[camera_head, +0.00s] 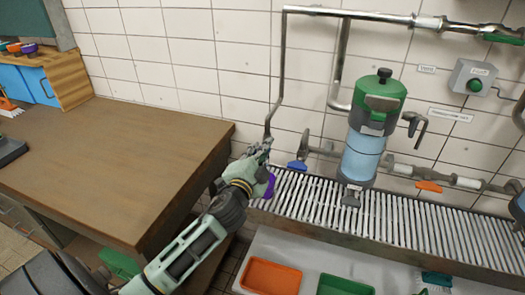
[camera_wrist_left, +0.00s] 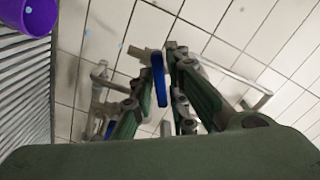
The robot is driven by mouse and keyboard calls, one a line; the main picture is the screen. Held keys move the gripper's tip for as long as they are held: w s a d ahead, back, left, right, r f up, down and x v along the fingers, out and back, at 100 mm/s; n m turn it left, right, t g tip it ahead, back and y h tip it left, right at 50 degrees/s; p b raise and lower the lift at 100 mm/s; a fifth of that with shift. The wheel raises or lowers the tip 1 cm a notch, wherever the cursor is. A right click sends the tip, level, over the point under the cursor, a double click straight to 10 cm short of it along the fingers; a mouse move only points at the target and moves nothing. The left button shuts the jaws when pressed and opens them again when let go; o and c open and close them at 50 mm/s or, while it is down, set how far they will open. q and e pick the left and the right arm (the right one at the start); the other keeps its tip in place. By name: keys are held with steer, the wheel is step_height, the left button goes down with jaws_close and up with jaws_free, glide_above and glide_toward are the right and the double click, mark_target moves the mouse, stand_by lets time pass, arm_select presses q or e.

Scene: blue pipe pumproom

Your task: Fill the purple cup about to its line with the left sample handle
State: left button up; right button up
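The purple cup (camera_head: 270,186) stands at the left end of the slatted drain grate, partly hidden behind my left gripper; no liquid level shows. In the left wrist view the cup (camera_wrist_left: 27,15) is at the upper left corner, outside the fingers. The left sample handle (camera_head: 297,165) is blue, on a small tap left of the tank. In the wrist view the blue handle (camera_wrist_left: 159,80) appears between the fingertips; I cannot tell whether they touch it. My left gripper (camera_head: 264,147) is partly open, above the cup and left of the handle. My right gripper is not in view.
A blue and green tank (camera_head: 362,155) stands behind the slatted grate (camera_head: 400,220). An orange handle (camera_head: 428,186) is right of it. A brown table (camera_head: 110,150) fills the left. Orange (camera_head: 270,277) and green (camera_head: 345,286) trays lie below the grate. A thin pipe runs down behind my gripper.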

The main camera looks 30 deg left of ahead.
arm_select(q)
jaws_close()
steer(key=shift+m, duration=0.4)
steer(key=shift+m+p, duration=0.6)
steer(key=shift+m, duration=0.3)
steer(key=shift+f+m+p, duration=0.15)
steer(key=shift+m+p, duration=0.45)
steer(key=shift+m, duration=1.2)
steer(key=shift+o, duration=2.2)
jaws_free()
